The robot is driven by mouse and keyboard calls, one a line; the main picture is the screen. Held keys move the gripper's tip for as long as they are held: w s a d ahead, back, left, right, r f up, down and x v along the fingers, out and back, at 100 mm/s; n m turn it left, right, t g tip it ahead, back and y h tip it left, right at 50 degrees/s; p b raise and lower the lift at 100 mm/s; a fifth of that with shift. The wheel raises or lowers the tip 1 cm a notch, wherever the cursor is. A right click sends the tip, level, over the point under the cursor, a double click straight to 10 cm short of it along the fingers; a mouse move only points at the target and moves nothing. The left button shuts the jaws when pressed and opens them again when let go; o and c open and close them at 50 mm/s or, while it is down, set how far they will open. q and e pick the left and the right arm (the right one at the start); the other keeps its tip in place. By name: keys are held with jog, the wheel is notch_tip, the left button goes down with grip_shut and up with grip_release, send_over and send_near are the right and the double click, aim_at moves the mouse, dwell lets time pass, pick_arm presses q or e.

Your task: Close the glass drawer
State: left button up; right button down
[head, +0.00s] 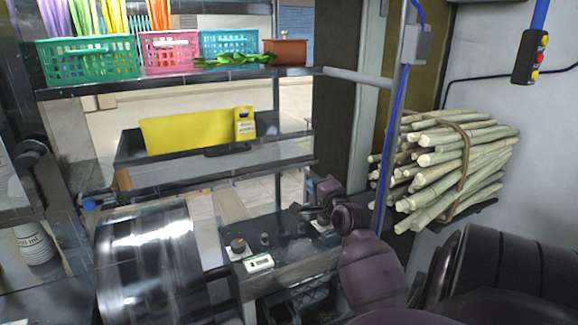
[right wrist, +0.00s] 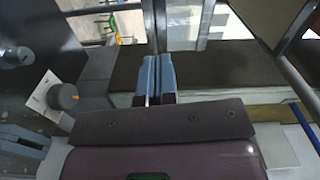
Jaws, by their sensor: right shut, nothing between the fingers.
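A dark-edged, drawer-like tray (head: 130,147) with a dark handle on its front stands at mid-height behind the counter in the head view. A pale, see-through panel (head: 215,171) lies just below it. I cannot tell for sure which of these is the glass drawer, or how far it stands out. My right gripper (head: 312,212) is over the dark counter, below and right of the tray, and apart from it. In the right wrist view the blue fingers (right wrist: 156,80) are together with nothing between them. My left gripper is not in view.
A yellow box (head: 190,131) sits on the tray. A metal drum (head: 150,260) stands at front left, beside a counter with knobs (head: 238,245). Baskets (head: 90,62) line the upper shelf. A blue-cabled post (head: 390,130) and bundled cane (head: 450,165) stand at right.

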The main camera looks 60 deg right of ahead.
jog(key=m, duration=0.1)
pick_arm(q)
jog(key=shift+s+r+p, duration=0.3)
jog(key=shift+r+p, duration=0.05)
jog(key=shift+p, duration=0.45)
pick_arm(e)
send_near(288, 162)
jog(key=x, duration=0.7)
jog(key=shift+w, duration=0.3)
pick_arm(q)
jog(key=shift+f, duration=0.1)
pick_arm(e)
jog(key=shift+d, duration=0.15)
